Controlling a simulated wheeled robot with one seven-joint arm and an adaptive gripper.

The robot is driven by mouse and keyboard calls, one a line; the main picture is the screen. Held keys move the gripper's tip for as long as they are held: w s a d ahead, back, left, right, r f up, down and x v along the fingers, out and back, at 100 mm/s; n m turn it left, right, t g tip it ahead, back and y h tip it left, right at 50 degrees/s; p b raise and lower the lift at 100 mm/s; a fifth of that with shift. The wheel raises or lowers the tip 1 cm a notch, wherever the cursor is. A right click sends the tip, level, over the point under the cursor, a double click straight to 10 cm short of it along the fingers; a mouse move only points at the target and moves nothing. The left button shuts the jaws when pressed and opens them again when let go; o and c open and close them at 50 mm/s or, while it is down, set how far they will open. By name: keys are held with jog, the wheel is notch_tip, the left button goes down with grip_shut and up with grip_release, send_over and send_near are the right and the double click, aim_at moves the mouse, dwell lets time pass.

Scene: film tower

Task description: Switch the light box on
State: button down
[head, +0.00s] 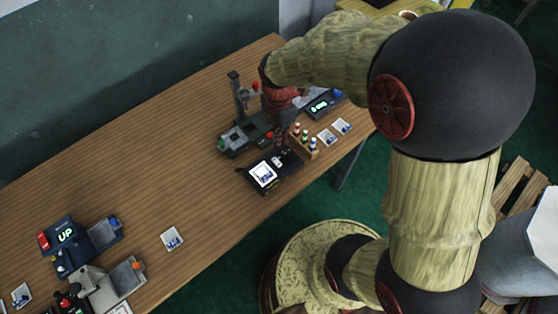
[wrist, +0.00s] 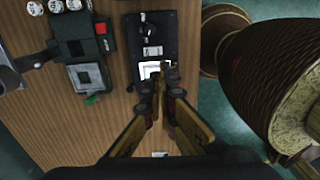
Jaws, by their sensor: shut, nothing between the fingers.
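The light box appears to be the flat black device (head: 285,168) near the table's front edge. A bright white square panel (head: 263,174) with a small bluish picture on it shows on the device; it looks lit. In the wrist view the same black device (wrist: 170,45) lies ahead of my fingers, with a dark knob or switch (wrist: 149,31) and a small white patch beyond the panel. My gripper (wrist: 164,72) is shut and empty, its tips over the near side of the panel and hiding part of it. I cannot tell whether the tips touch it. In the head view my gripper (head: 283,139) is partly hidden.
A dark green-black stand (head: 237,138) with a column is close beside the device. A rack of small bottles (head: 303,138), loose pictures (head: 326,137) and a box with a green display (head: 321,106) are behind. A box reading "UP" (head: 66,235) is far left. Mid-table is mostly clear.

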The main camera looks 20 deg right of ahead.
aim_at(279, 165)
jog(key=shift+f, duration=0.1)
dwell(0.4)
notch_tip(279, 165, down, 14)
jog(key=b, duration=0.4)
jog(key=shift+b, duration=0.3)
jog(key=shift+s+f, duration=0.1)
jog(key=shift+f, duration=0.15)
jog(key=shift+w+a+r+p, duration=0.2)
jog(key=shift+w+r+p, duration=0.2)
jog(key=shift+w, duration=0.25)
